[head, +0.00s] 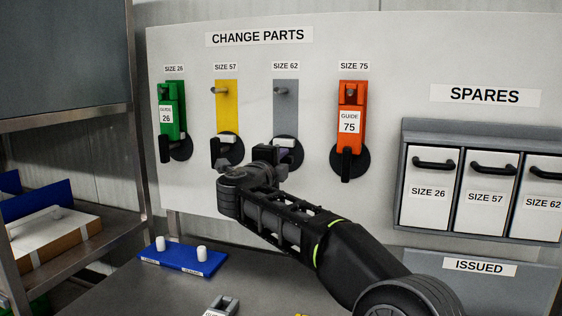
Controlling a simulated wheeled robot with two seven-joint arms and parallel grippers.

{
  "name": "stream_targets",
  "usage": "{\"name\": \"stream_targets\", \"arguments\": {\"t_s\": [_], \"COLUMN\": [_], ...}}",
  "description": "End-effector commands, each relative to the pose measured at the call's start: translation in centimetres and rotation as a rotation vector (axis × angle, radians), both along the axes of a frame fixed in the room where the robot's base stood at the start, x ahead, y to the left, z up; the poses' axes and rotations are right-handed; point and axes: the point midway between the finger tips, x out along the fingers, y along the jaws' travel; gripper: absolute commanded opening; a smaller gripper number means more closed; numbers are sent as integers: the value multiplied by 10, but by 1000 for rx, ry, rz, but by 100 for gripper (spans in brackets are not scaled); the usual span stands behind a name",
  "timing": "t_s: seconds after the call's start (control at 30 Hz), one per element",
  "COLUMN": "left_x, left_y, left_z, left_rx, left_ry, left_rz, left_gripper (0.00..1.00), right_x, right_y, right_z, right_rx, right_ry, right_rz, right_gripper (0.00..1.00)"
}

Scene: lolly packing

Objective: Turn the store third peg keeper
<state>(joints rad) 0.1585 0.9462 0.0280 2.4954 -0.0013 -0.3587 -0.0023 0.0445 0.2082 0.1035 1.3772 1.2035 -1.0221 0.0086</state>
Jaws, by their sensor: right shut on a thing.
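The third peg (279,91), under the SIZE 62 label, sticks out bare from a grey strip (286,110) on the CHANGE PARTS board. Its keeper is at the black disc (298,164) below the strip, largely hidden by my right gripper (277,152). My right gripper is shut on this keeper, and the exact turn of the keeper's handle cannot be told. My left gripper is not in view.
A green guide (174,117) and an orange guide (351,104) hang on the outer pegs. The yellow SIZE 57 strip (229,112) has a bare peg. SPARES bins (430,190) stand right. A blue two-post tray (183,259) and a grey part (222,306) lie below.

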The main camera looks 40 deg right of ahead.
Motion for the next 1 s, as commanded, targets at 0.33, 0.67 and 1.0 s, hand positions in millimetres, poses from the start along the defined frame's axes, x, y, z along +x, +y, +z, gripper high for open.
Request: {"name": "stream_targets", "arguments": {"t_s": [0.33, 0.67, 1.0], "left_x": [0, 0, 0], "left_y": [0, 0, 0], "left_z": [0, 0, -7], "left_rx": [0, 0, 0], "left_ry": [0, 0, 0], "left_rz": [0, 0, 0], "left_gripper": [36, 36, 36], "right_x": [0, 0, -17], "right_y": [0, 0, 25], "right_z": [-1, 0, -2], "right_rx": [2, 0, 0], "right_ry": [2, 1, 0], "right_rz": [-1, 0, 3], "right_gripper": [30, 40, 40]}}
